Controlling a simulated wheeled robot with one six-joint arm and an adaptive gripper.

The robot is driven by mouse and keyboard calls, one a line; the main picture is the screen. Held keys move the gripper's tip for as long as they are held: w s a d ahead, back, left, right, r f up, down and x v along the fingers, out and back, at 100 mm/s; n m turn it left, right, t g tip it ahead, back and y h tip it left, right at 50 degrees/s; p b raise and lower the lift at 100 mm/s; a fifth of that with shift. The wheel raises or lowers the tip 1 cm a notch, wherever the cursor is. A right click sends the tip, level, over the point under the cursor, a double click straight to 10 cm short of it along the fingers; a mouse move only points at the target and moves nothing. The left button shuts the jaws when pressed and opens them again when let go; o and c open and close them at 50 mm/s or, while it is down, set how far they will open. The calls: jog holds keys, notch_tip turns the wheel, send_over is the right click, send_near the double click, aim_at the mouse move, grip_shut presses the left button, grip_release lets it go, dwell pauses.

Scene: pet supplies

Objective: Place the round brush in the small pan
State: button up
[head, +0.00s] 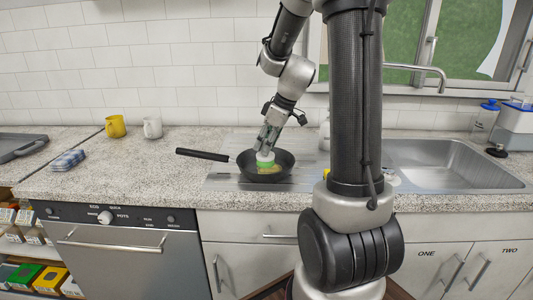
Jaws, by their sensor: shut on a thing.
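The small pan (284,176) is black with a long dark handle pointing left, and it stands on the ribbed metal drainboard left of the sink. The round brush (265,159) is green and white. My gripper (268,146) is shut on the brush from above and holds it at the pan. The brush overlaps the inside of the pan in the picture; I cannot tell whether it touches the bottom. Something yellowish shows in the pan beneath it.
A yellow mug (116,126), a white mug (152,128) and a folded blue checked cloth (68,160) lie to the left on the counter. A grey tray (20,146) is at the far left. The sink (432,168) with its faucet is at the right.

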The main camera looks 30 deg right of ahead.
jog(key=shift+f, duration=1.8)
jog(key=shift+f, duration=0.1)
jog(key=o, duration=1)
jog(key=a+v, duration=0.1)
jog(key=v, duration=1.1)
jog(key=s+a+r+m+h, duration=0.1)
jog(key=s+a+m, duration=0.1)
jog(key=s, duration=0.4)
jog(key=s+a+m+h, duration=0.1)
jog(key=s+a+m, duration=0.1)
jog(key=s, duration=0.5)
jog(key=s+a+r+m, duration=0.1)
jog(key=s+a+m, duration=0.2)
jog(key=s, duration=0.3)
jog(key=shift+s+r+m+t+h, duration=0.2)
jog(key=shift+r+m+t+h, duration=0.1)
jog(key=shift+h, duration=0.1)
